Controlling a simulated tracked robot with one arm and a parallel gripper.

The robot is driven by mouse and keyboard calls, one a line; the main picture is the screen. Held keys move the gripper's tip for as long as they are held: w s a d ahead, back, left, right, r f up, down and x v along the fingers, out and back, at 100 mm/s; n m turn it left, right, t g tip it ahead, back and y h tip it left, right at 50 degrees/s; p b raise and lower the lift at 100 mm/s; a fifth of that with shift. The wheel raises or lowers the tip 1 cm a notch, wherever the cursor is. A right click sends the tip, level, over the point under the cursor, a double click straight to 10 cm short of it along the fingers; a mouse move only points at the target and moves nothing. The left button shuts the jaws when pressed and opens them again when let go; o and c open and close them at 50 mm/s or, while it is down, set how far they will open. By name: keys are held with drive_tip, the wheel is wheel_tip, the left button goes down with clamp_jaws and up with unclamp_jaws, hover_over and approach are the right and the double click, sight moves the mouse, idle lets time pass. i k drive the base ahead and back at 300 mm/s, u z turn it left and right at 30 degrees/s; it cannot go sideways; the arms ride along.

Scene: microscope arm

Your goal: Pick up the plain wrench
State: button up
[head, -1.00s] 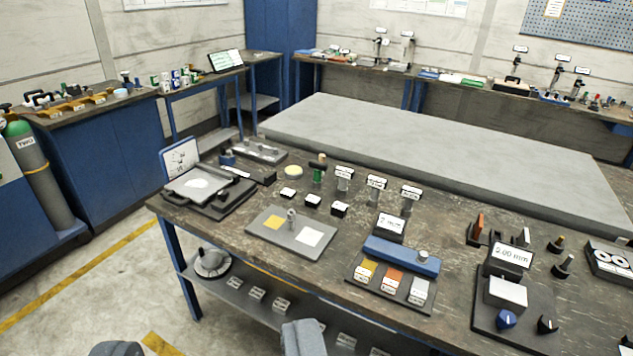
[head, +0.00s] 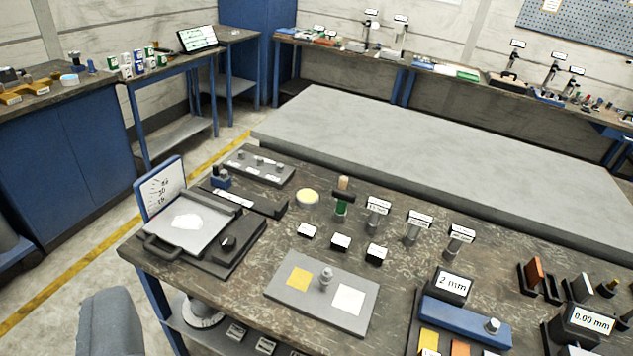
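I cannot make out a plain wrench anywhere in the head view. A grey rounded part (head: 110,322) at the lower left edge, in front of the workbench, looks like a piece of my own arm or gripper. Only this one piece shows, and the fingertips cannot be told. Nothing held is visible.
The dark workbench (head: 225,300) fills the foreground, with a grey plate (head: 320,312), a black-framed tray (head: 190,222) and small labelled blocks on it. A large grey slab (head: 400,135) lies behind. Blue-legged benches line the walls. The floor at left is clear.

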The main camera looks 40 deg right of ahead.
sight(343, 196)
drive_tip(key=z, duration=0.35)
drive_tip(key=i, duration=1.1)
drive_tip(key=z, duration=1)
drive_tip(key=i, duration=0.4)
drive_tip(key=z, duration=0.3)
